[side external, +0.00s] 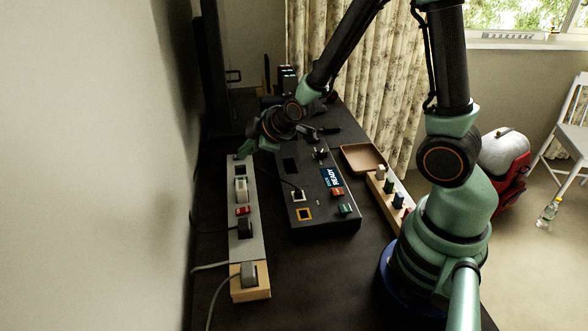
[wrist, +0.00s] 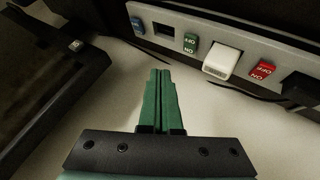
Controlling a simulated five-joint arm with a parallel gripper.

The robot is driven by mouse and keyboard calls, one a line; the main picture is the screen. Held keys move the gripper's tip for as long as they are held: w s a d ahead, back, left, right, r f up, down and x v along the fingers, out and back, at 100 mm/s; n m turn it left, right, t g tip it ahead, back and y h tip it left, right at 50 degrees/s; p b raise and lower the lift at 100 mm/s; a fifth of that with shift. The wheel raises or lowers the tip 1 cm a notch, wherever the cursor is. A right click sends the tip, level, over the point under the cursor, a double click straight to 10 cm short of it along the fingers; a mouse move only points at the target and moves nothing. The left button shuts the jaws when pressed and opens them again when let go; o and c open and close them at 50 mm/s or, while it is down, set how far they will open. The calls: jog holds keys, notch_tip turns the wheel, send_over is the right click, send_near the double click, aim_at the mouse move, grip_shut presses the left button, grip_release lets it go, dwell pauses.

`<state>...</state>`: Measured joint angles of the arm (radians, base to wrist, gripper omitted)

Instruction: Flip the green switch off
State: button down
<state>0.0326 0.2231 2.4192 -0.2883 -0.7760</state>
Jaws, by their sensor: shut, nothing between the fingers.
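The green switch (wrist: 190,43) sits on a grey power strip (wrist: 290,45) in the wrist view, between an empty dark socket and a white plug (wrist: 222,62). It carries ON and OFF markings; I cannot tell which side is pressed. My gripper (wrist: 161,74) is shut and empty, its green fingertips below and left of the switch in the picture, apart from it. In the side external view, my gripper (side external: 243,153) is at the far end of the strip (side external: 246,248); the green switch cannot be made out there.
A red switch (wrist: 262,69), a blue switch (wrist: 136,25) and a black plug (wrist: 300,88) are on the same strip. A black control box (side external: 318,195) with a lit display stands right of it. A wooden tray (side external: 361,158) lies farther right. A wall runs along the left.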

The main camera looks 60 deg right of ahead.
send_over(251, 183)
jog(key=shift+a+f, duration=0.1)
jog(key=shift+f, duration=2.25)
jog(key=shift+f, duration=0.1)
jog(key=shift+f, duration=0.35)
jog(key=shift+f, duration=0.25)
dwell(0.6)
jog(key=shift+r, duration=0.1)
jog(key=shift+r, duration=0.6)
jog(key=shift+r, duration=0.1)
jog(key=shift+r, duration=2.4)
